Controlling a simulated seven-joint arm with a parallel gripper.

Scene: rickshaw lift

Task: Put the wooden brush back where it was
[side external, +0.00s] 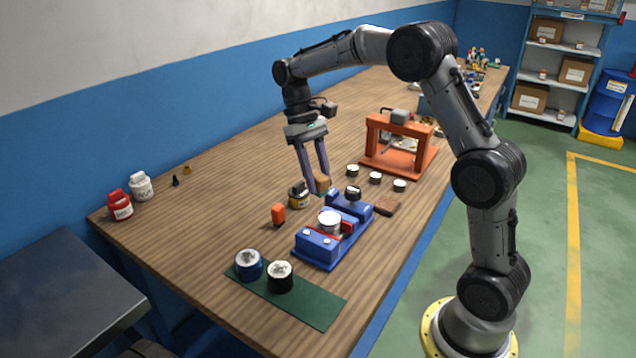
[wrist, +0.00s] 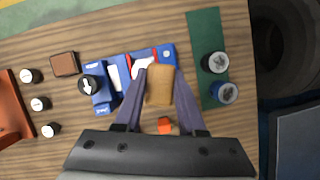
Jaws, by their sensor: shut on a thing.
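The wooden brush (side external: 322,183) is a tan block held between the fingertips of my gripper (side external: 319,189), above the table. In the wrist view, the wooden brush (wrist: 160,86) sits between the two purple-grey fingers of my gripper (wrist: 160,92). The blue fixture (side external: 317,246), with red parts and a white-topped round piece, stands on the table just below and in front. It also shows in the wrist view (wrist: 102,96), partly behind the brush and a finger. The brush's underside is hidden.
A green mat (side external: 318,308) holds two jars. Several small round pieces stand before an orange-red frame (side external: 372,137). The left table is mostly clear.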

